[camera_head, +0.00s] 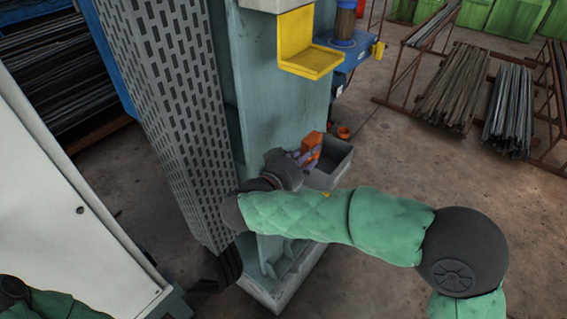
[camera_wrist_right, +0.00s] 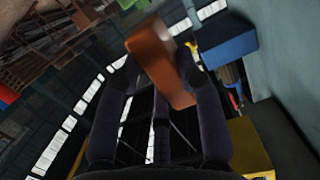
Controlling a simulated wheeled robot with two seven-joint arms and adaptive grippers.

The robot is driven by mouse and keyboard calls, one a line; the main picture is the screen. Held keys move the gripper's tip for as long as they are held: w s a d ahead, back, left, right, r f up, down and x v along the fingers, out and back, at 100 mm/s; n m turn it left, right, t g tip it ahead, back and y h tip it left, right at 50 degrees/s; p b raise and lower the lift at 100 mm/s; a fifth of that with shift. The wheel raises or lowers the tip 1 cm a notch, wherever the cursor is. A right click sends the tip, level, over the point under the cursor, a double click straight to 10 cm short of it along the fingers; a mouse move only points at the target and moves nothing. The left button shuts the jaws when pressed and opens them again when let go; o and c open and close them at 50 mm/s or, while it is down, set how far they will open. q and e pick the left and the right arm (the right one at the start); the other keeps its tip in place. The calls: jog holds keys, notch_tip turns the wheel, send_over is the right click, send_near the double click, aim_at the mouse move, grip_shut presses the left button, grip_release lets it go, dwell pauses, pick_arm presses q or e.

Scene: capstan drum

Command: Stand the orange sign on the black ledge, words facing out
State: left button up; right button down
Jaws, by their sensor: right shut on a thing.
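The orange sign (camera_head: 312,142) is in my right gripper (camera_head: 303,157), beside the grey-green machine column in the head view. In the right wrist view the sign (camera_wrist_right: 163,65) is a plain orange slab, tilted between the two dark fingers of the right gripper (camera_wrist_right: 160,72). The gripper is shut on it and holds it in the air. No words can be read on the sides I see. I cannot surely make out a black ledge in either view.
A grey open box (camera_head: 338,163) sits by the column, close to the right gripper. A yellow tray (camera_head: 312,62) juts from the column above. A perforated guard (camera_head: 175,110) stands left of the column. Racks of metal bars (camera_head: 452,85) stand at the back right. Floor at right is clear.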

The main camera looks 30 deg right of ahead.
jog(key=w+f, duration=0.2)
jog(key=w, duration=0.1)
jog(key=w+f, duration=0.3)
jog(key=w, duration=0.1)
jog(key=w+f, duration=0.3)
jog(key=w, duration=0.1)
jog(key=shift+w+a+f, duration=0.1)
jog(key=shift+f, duration=0.1)
jog(key=shift+w+f, duration=0.25)
jog(key=shift+f, duration=1.55)
jog(key=shift+f+b, duration=0.2)
jog(key=shift+b, duration=0.3)
jog(key=c, duration=1.1)
grip_release()
